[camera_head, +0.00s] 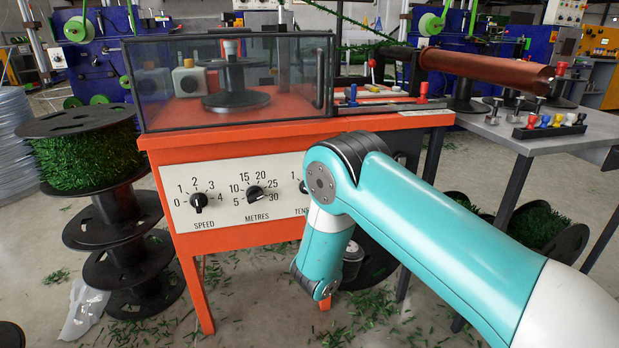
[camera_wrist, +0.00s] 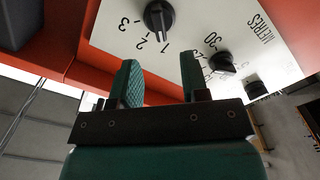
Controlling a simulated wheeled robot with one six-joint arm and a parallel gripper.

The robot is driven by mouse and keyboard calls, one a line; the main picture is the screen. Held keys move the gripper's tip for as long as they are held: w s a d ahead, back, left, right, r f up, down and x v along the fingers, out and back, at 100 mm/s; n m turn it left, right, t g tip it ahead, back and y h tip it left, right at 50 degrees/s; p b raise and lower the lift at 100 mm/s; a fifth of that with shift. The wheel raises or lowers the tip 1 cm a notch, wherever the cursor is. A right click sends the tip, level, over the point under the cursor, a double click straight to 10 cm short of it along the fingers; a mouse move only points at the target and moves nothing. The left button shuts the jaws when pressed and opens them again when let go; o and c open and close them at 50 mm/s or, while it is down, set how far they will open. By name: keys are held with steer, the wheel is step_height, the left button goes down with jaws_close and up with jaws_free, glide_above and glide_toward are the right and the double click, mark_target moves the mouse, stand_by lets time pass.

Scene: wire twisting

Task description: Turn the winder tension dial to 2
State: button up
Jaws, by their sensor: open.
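The tension dial (camera_wrist: 158,16) is a round black knob on the white control panel, at the top of the wrist view with printed numbers beside it.
The metres dial (camera_head: 255,193) and speed dial (camera_head: 199,201) sit left of the tension dial on the orange winder (camera_head: 220,250). A clear-walled guard (camera_head: 160,95) stands on top. A grey side table (camera_head: 590,135) is at right, with black spools (camera_head: 125,255) at left.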

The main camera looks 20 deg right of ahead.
steer(key=p, duration=0.4)
steer(key=shift+w+r, duration=0.35)
steer(key=shift+w, duration=0.05)
steer(key=p, duration=0.2)
steer(key=shift+w+d+p, duration=0.1)
steer(key=shift+d+p, duration=0.05)
steer(key=shift+p, duration=0.15)
steer(key=shift+w+f+b, duration=0.15)
steer(key=shift+w+b, duration=0.05)
steer(key=shift+w, duration=1.25)
steer(key=shift+w+f+b, duration=0.15)
steer(key=shift+w+b, duration=0.1)
steer(key=shift+w, duration=1.2)
steer(key=shift+w+f+b, duration=0.15)
steer(key=shift+w+b, duration=0.05)
steer(key=shift+w, duration=1.25)
steer(key=shift+c, duration=0.4)
jaws_close()
